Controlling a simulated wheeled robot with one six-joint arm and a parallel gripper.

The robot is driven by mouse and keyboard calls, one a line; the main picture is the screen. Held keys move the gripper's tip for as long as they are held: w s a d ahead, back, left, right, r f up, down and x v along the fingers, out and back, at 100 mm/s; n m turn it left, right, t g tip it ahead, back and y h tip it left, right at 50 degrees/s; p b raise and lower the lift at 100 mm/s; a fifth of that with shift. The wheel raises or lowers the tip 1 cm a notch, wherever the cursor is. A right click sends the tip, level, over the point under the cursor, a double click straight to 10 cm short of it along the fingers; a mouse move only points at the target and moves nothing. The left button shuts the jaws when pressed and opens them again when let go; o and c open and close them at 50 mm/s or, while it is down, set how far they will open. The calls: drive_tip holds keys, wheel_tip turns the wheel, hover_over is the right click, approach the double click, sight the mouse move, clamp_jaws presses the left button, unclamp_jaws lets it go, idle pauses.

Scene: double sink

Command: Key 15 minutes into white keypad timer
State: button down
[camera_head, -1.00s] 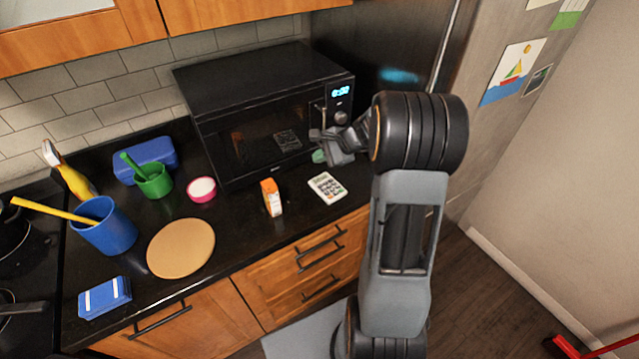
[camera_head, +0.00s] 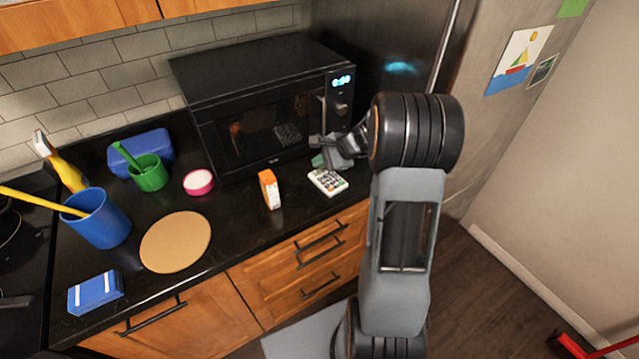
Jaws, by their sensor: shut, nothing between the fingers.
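The white keypad timer (camera_head: 327,182) lies flat on the dark counter near its front edge, in front of the microwave. Its keys face up; its display is too small to read. My gripper (camera_head: 318,146) is shut and empty. It is just behind and above the timer in the picture, in front of the microwave's right side. I cannot tell how high it is above the counter. A small green thing (camera_head: 318,160) shows partly behind the timer, below my gripper.
The black microwave (camera_head: 250,100) stands close behind. A pink-rimmed bowl (camera_head: 199,182), a round tan board (camera_head: 175,242), a green cup (camera_head: 150,173) and a blue cup (camera_head: 97,218) are further left.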

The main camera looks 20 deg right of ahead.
sight(320, 180)
drive_tip(key=shift+f+b, duration=1.2)
drive_tip(key=shift+f, duration=0.6)
idle(0.6)
drive_tip(key=shift+f+b, duration=0.4)
drive_tip(key=shift+b, duration=0.05)
drive_tip(key=shift+f+b, duration=0.3)
idle(0.5)
drive_tip(key=shift+r, duration=0.2)
drive_tip(key=shift+r+p, duration=0.55)
drive_tip(key=shift+r, duration=0.05)
drive_tip(key=shift+r, duration=0.15)
drive_tip(key=shift+r+p, duration=1.8)
drive_tip(key=shift+r, duration=0.5)
drive_tip(key=shift+r, duration=0.1)
idle(0.5)
